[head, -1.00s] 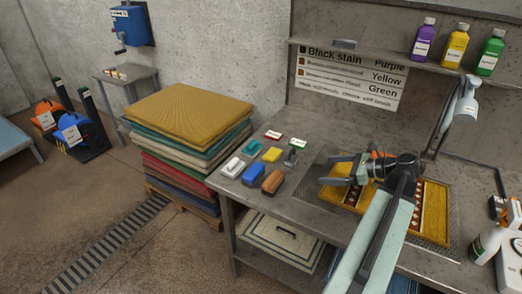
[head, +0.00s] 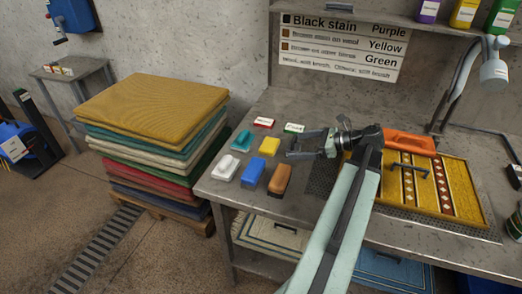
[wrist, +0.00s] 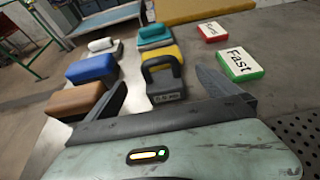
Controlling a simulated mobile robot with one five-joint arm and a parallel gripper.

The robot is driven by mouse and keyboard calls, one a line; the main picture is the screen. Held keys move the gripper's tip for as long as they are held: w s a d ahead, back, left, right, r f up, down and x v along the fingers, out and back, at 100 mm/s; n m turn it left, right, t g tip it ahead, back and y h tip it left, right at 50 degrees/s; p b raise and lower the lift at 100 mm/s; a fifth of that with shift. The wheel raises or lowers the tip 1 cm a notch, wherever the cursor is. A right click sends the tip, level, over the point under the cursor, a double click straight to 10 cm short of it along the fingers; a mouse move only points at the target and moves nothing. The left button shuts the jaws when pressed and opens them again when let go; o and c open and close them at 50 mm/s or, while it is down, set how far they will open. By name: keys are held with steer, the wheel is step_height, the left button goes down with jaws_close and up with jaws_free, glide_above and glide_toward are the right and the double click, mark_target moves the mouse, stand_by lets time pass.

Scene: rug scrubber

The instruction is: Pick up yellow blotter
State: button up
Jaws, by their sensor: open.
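The yellow blotter (head: 269,146) is a small yellow block lying on the grey metal bench, among other coloured blocks. In the wrist view its yellow top (wrist: 164,52) shows partly, behind a dark grey handled block (wrist: 166,90) that covers much of it. My gripper (head: 293,146) is open and empty, just right of the blotter in the head view. In the wrist view the grey block stands ahead between the two fingertips, with the blotter beyond it. I cannot tell whether a finger touches the grey block.
Blue (head: 253,171), brown (head: 279,179), white (head: 227,167) and teal (head: 241,140) blocks lie left and in front. Red (head: 264,122) and green (head: 294,127) label blocks lie behind. A patterned yellow rug (head: 462,180) and an orange tool (head: 409,142) are right. Stacked rugs (head: 152,110) stand left.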

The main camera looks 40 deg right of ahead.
mark_target(277, 146)
steer(key=shift+w+a+f, duration=0.15)
steer(key=shift+w, duration=0.1)
steer(key=shift+b+x, duration=0.45)
steer(key=shift+x, duration=0.6)
steer(key=b+x, duration=0.2)
steer(key=x, duration=0.3)
steer(key=shift+w, duration=0.4)
steer(key=shift+s, duration=0.1)
steer(key=c, duration=1.3)
steer(key=shift+r+p, duration=4.95)
steer(key=shift+p, duration=0.05)
